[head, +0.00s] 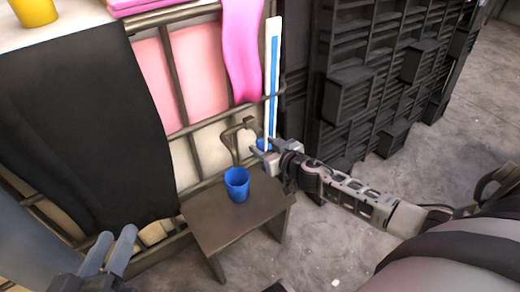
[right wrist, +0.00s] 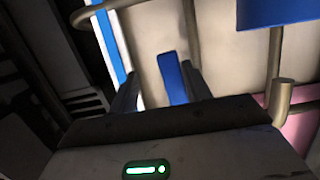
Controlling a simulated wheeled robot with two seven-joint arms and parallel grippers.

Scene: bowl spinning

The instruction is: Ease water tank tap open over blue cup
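The blue cup (head: 237,186) stands upright on a small brown table (head: 215,228), below a bent metal pipe (head: 231,140). A blue tap lever (head: 261,144) shows beside the pipe, partly hidden by my right gripper (head: 262,153). In the right wrist view the lever (right wrist: 174,78) lies between the fingers of my right gripper (right wrist: 160,88), with a visible gap on its left side. That gripper is open around it. A blue surface, apparently the cup (right wrist: 272,12), is cut off at the top right there. My left gripper (head: 117,236) is at the lower left, fingers apart, empty.
A tall white strip with a blue band (head: 272,80) rises behind the lever. Metal rails (head: 175,75) carry black cloth (head: 80,130) and pink cloth (head: 243,45). A dark shelf wall (head: 385,80) stands at the right. Grey floor (head: 330,245) is open in front.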

